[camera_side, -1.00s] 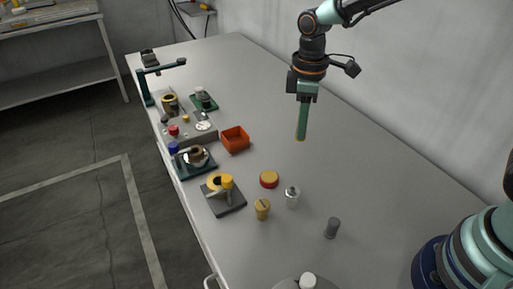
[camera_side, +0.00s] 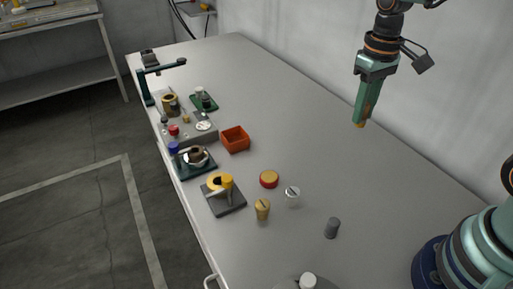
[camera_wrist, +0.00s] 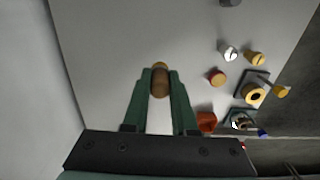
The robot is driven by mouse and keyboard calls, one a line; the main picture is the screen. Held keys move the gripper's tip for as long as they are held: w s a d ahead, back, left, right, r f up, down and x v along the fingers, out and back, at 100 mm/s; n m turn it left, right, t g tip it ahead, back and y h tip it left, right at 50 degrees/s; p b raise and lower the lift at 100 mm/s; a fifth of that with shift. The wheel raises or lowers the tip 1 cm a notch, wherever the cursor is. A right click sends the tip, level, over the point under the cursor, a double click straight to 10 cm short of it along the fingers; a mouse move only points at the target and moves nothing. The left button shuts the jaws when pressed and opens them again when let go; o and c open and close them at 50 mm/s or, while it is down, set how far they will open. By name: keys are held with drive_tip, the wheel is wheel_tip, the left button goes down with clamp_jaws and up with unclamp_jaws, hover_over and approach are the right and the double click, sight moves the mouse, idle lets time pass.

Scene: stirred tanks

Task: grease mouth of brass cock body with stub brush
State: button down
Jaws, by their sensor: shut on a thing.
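My gripper (camera_side: 361,118) is raised high over the right part of the bench and tilted. In the wrist view its two green fingers (camera_wrist: 160,95) are closed on a short brown piece with a tan end, which I take for the stub brush (camera_wrist: 160,80).
Near the plate stand a red tin with an amber top (camera_side: 269,179), a slotted brass plug (camera_side: 262,209), a silver cylinder (camera_side: 293,197) and a grey cylinder (camera_side: 332,228). An orange tray (camera_side: 235,139) and several fixtures lie beyond. The right side of the bench is clear.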

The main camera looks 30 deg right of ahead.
idle(0.3)
drive_tip(key=w+a+f, duration=0.2)
drive_tip(key=w+a, duration=0.2)
drive_tip(key=a, duration=0.5)
drive_tip(key=w+a+f, duration=0.1)
drive_tip(key=w+a, duration=0.3)
drive_tip(key=a, duration=0.5)
drive_tip(key=w+a+f, duration=0.2)
drive_tip(key=w+a, duration=0.1)
drive_tip(key=a, duration=0.6)
drive_tip(key=shift+w+a+f, duration=0.1)
drive_tip(key=shift+f, duration=1.35)
drive_tip(key=shift+w+a+f, duration=0.1)
drive_tip(key=shift+f, duration=1.3)
drive_tip(key=shift+f, duration=1.05)
